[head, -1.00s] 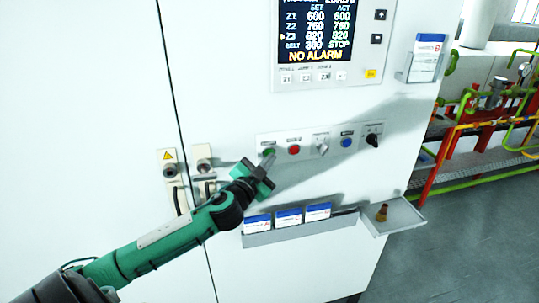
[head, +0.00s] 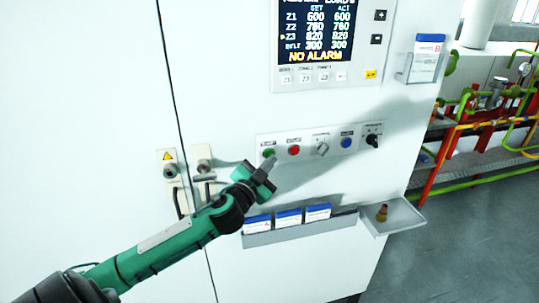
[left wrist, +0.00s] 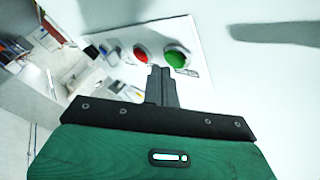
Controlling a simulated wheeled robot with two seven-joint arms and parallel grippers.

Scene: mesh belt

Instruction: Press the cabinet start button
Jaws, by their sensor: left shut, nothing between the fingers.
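The green start button (head: 269,152) is at the left end of the control strip on the white cabinet. My left gripper (head: 268,162) is shut and empty, its fingertips just below the green button in the head view. In the left wrist view the green button (left wrist: 176,58) lies just beyond and to the right of the shut fingertips (left wrist: 158,70). I cannot tell whether they touch it. The display (head: 317,30) above reads NO ALARM, with belt values 300 and 300. My right gripper is not in view.
A red button (head: 294,150), a grey selector (head: 322,148), a blue button (head: 346,143) and a black knob (head: 372,140) follow to the right. A card rack (head: 300,231) and a small shelf (head: 400,216) jut out below. Door latches (head: 170,172) stand at left.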

